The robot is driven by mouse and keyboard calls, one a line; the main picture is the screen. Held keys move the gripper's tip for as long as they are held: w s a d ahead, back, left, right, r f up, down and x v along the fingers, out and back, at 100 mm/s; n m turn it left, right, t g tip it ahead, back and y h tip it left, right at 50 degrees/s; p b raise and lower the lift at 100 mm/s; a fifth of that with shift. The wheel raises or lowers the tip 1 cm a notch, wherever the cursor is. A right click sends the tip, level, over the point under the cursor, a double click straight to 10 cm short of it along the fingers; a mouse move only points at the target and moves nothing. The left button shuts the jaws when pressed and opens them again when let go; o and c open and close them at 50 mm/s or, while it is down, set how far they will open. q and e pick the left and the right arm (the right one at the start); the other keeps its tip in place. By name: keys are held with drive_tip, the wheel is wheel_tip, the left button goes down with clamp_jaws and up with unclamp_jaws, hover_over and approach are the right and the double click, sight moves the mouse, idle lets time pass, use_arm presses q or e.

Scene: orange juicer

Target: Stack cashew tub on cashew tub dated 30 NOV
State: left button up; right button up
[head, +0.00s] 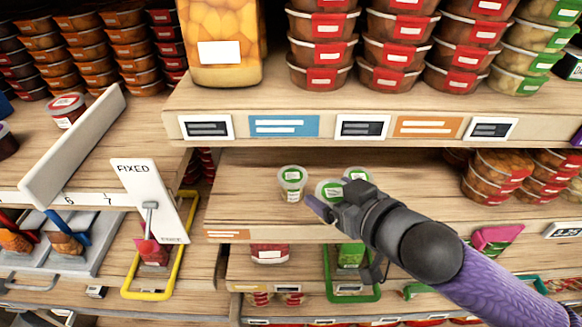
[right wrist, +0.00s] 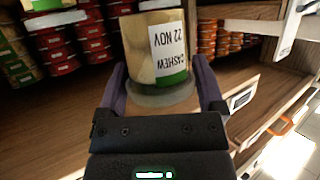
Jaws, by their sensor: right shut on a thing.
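My right gripper (head: 328,206) reaches in from the right over the middle shelf. In the right wrist view its purple fingers (right wrist: 163,90) are shut on a small cashew tub (right wrist: 140,52) with a white and green label. The label reads CASHEW 22 NOV, upside down in that view. In the head view the held tub (head: 326,189) is partly hidden by the gripper; I cannot tell whether it touches the shelf. Another green-lidded tub (head: 291,182) stands to its left, and a third (head: 356,173) is behind the gripper. Their dates are unreadable. My left gripper is out of view.
The middle shelf (head: 240,190) is bare left of the tubs. The upper shelf edge (head: 370,125) overhangs behind them. Stacked tubs (head: 495,178) stand at the right. A white FIXED sign (head: 148,190) and yellow frame (head: 130,270) are at the left.

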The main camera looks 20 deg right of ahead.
drive_tip(key=w+a, duration=0.1)
drive_tip(key=w, duration=0.2)
drive_tip(key=w+a, duration=0.1)
drive_tip(key=w, duration=0.3)
drive_tip(key=w+a, duration=0.1)
drive_tip(key=w, duration=0.3)
drive_tip(key=shift+a+r, duration=0.2)
drive_tip(key=shift+r, duration=0.05)
drive_tip(key=shift+w+f+p, duration=0.15)
drive_tip(key=shift+p, duration=0.25)
drive_tip(key=shift+f, duration=0.1)
drive_tip(key=o, duration=1)
drive_tip(key=shift+s+d+r, duration=0.1)
drive_tip(key=shift+s+r, duration=0.1)
drive_tip(key=shift+s, duration=0.1)
drive_tip(key=s+d, duration=0.1)
drive_tip(key=s, duration=0.3)
drive_tip(key=s+d, duration=0.1)
drive_tip(key=s, duration=0.3)
drive_tip(key=s+d+b, duration=0.1)
drive_tip(key=s, duration=0.3)
drive_tip(key=shift+s+d+r, duration=0.15)
drive_tip(key=shift+d, duration=0.15)
